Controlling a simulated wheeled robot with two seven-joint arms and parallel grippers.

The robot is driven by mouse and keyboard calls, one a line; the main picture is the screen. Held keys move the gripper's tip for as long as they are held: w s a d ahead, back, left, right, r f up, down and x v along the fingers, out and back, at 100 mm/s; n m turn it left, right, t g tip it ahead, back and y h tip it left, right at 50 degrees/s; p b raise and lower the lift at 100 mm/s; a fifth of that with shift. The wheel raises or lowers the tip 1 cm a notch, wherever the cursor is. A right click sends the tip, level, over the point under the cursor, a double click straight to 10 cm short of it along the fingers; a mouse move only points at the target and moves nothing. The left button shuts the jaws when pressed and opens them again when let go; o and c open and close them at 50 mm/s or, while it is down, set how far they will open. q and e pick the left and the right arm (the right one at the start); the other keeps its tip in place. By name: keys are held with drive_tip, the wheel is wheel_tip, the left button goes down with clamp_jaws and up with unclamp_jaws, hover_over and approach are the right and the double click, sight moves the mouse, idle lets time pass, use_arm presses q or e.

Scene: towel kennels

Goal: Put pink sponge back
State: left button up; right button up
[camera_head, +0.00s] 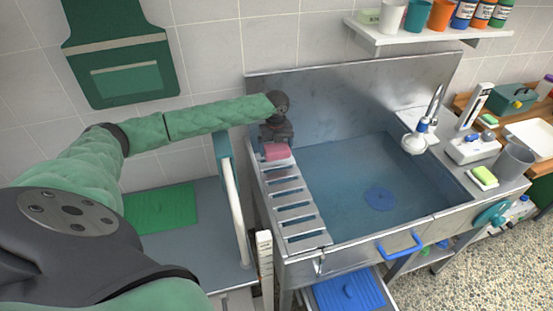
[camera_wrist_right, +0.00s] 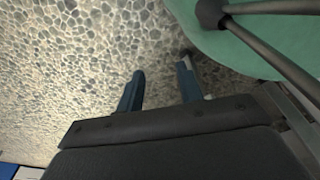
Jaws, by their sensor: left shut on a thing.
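The pink sponge (camera_head: 277,152) is at the back end of the slatted metal rack (camera_head: 292,208) on the left side of the steel sink. My left gripper (camera_head: 275,141) is directly above the sponge and shut on it, pointing down. Its fingers are mostly hidden by the wrist, and I cannot tell whether the sponge touches the rack. My right gripper (camera_wrist_right: 160,88) shows in the right wrist view, with its two fingers apart and nothing between them, over a pebbled floor.
The sink basin (camera_head: 345,180) holds bluish water and a blue disc. A shelf (camera_head: 430,33) with cups and bottles hangs above. A green-yellow sponge (camera_head: 484,176) and a grey cup (camera_head: 513,162) stand on the right ledge. A green mat (camera_head: 160,208) lies at left.

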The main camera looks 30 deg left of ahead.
sight(277, 155)
use_arm(q)
drive_tip(key=shift+w+d+f, duration=0.1)
drive_tip(key=shift+f, duration=0.25)
wheel_tip(277, 155, down, 3)
drive_tip(key=b, duration=0.3)
use_arm(e)
drive_tip(key=w+a+r, duration=0.2)
drive_tip(key=w+r, duration=0.1)
drive_tip(key=w, duration=0.4)
use_arm(q)
drive_tip(key=shift+f, duration=0.15)
drive_tip(key=o, duration=0.7)
use_arm(e)
drive_tip(key=shift+f, duration=0.1)
drive_tip(key=shift+d, duration=0.1)
